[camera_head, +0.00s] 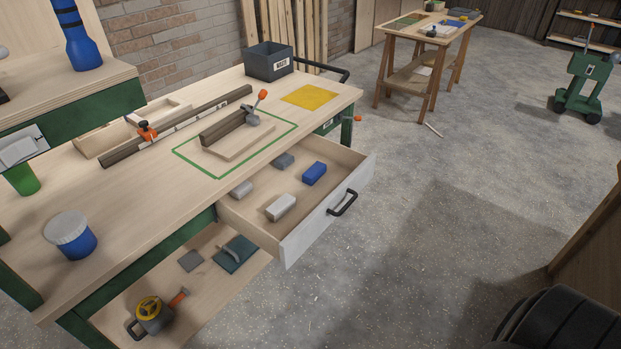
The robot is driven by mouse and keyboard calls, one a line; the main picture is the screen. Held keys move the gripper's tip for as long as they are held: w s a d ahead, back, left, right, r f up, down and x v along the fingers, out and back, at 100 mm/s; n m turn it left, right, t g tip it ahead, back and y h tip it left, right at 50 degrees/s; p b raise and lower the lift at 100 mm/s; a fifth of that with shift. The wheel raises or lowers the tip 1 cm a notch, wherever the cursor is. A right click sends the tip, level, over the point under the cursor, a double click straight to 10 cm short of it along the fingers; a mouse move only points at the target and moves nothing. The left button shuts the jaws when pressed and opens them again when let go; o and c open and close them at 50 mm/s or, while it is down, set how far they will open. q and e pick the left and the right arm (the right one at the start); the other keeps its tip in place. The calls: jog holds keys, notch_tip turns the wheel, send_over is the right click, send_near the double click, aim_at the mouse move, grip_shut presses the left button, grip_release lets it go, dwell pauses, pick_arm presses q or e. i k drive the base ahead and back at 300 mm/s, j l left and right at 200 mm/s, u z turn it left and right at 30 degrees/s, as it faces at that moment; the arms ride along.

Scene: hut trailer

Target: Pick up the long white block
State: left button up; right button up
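A white block (281,207) lies in the open drawer (318,222), near its front left. A smaller-looking pale block (241,188) lies farther left and is partly cut off by the drawer's edge, so I cannot tell its full length. A blue block (314,173) and a grey block (284,160) lie farther right and back in the same drawer. All the blocks lie apart from each other. Neither of my grippers shows in the head view.
The drawer hangs out from the workbench (130,235), its black handle (342,203) facing the open floor. On the bench are a clamped board (235,140), a bin (269,62) and a blue cup (70,236). Tools lie on the lower shelf (205,290). A dark rounded object (565,322) fills the bottom right corner.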

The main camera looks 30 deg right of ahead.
aim_at(281, 207)
jog(key=i+l+z, duration=0.2)
jog(key=l+z, duration=0.2)
jog(key=i+l+z, duration=0.3)
jog(key=l+z, duration=0.15)
jog(key=i+l+z, duration=0.6)
jog(key=z, duration=0.25)
jog(key=i+l+z, duration=0.1)
jog(key=i+z, duration=0.35)
jog(key=i, duration=0.7)
jog(key=i+u, duration=0.35)
jog(key=i+l+u, duration=0.1)
jog(key=i+u, duration=0.25)
jog(key=i+l+u, duration=0.1)
jog(key=u, duration=0.3)
jog(key=i+l, duration=0.05)
